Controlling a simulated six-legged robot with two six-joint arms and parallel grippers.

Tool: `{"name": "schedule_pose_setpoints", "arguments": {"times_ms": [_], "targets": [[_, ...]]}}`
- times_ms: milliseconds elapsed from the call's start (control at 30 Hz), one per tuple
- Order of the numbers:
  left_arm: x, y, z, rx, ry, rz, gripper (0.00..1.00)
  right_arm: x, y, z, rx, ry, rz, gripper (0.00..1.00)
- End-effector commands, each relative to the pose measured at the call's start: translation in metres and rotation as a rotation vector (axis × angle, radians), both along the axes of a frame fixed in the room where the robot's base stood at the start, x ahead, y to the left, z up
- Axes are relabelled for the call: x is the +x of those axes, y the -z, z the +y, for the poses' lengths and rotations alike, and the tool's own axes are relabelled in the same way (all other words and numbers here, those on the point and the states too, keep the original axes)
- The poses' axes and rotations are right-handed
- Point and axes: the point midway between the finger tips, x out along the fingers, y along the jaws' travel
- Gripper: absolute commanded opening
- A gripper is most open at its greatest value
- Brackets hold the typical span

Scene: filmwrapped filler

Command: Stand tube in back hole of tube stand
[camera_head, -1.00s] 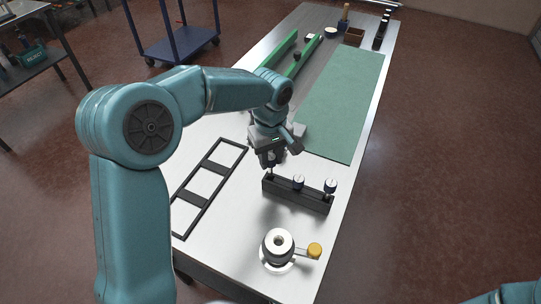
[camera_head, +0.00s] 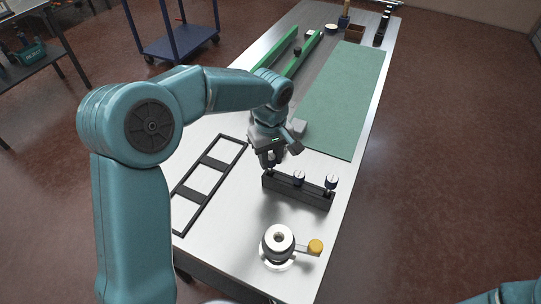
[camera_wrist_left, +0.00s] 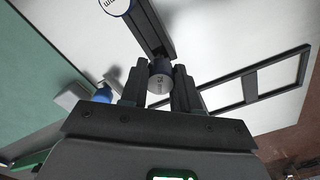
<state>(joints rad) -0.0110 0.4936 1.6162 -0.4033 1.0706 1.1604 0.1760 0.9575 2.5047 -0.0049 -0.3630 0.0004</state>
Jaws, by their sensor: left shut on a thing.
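The black tube stand (camera_head: 298,191) sits on the metal table. Two capped tubes stand in it, one near the middle (camera_head: 299,177) and one at its right end (camera_head: 331,182). My left gripper (camera_head: 270,164) is over the stand's left end. In the left wrist view, its fingers (camera_wrist_left: 160,90) are shut on a tube with a pale cap and a dark blue band (camera_wrist_left: 160,80). The held tube is in line with the stand (camera_wrist_left: 150,28). Its lower end is hidden, so I cannot tell how deep it sits. My right gripper is out of view.
A round fixture with a yellow knob (camera_head: 315,246) stands at the near end of the table. A black open frame (camera_head: 207,182) lies left of the stand. A green mat (camera_head: 340,100) and green rails (camera_head: 303,56) lie farther back.

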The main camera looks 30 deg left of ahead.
Motion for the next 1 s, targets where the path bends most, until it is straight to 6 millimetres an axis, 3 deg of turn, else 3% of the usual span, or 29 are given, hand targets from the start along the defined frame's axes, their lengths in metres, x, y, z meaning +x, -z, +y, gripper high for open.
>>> {"name": "schedule_pose_setpoints", "arguments": {"times_ms": [600,633,700,1000], "targets": [[0.0,0.012,0.0,0.0,0.0,0.0,0.0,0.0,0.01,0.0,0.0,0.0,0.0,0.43],[0.0,0.011,0.0,0.0,0.0,0.0,0.37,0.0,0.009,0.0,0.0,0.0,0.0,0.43],[0.0,0.011,0.0,0.0,0.0,0.0,0.6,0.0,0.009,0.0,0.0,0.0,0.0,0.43],[0.0,0.01,0.0,0.0,0.0,0.0,0.6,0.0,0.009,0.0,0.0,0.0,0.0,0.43]]}}
